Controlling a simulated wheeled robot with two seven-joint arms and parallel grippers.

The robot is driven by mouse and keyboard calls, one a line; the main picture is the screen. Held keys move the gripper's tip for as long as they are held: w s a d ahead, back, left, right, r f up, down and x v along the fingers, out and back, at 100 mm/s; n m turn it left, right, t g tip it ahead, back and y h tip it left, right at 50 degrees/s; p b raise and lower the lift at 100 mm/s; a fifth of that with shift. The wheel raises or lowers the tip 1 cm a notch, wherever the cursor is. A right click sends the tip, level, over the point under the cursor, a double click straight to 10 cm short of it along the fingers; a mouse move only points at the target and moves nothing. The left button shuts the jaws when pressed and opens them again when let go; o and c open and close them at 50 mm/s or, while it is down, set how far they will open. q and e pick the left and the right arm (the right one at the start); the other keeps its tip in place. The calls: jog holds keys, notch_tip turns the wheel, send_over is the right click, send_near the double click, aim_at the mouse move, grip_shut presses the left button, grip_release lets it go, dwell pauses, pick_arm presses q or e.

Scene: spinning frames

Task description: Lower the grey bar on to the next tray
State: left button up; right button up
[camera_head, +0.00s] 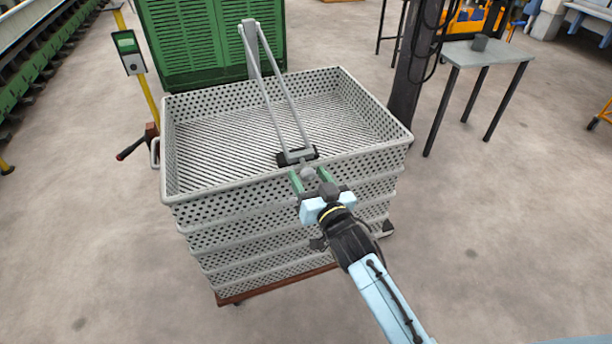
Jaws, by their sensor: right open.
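The grey bar (299,156) is a short crosspiece with black ends, joining the near ends of two long thin grey rods (283,95). The rods run back to a grey post behind the trays. The bar shows just inside the near rim of the top grey perforated tray (230,179); I cannot tell whether it touches the tray. My right gripper (310,178) reaches in from the lower right, with its green fingers open. A small grey knob at the bar's near side shows between or just beyond the fingers. My left gripper is out of view.
The trays are stacked on a low brown base (275,286). A green cabinet (205,40) stands behind. A dark post (409,75) and a grey table (487,53) stand to the right. A yellow post with a green-and-grey box (129,50) is at left. The front floor is clear.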

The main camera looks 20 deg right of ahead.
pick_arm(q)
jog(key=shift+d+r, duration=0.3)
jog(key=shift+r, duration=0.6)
pick_arm(e)
jog(key=shift+w+a, duration=0.15)
jog(key=shift+w, duration=0.95)
jog(key=shift+c, duration=0.4)
grip_shut()
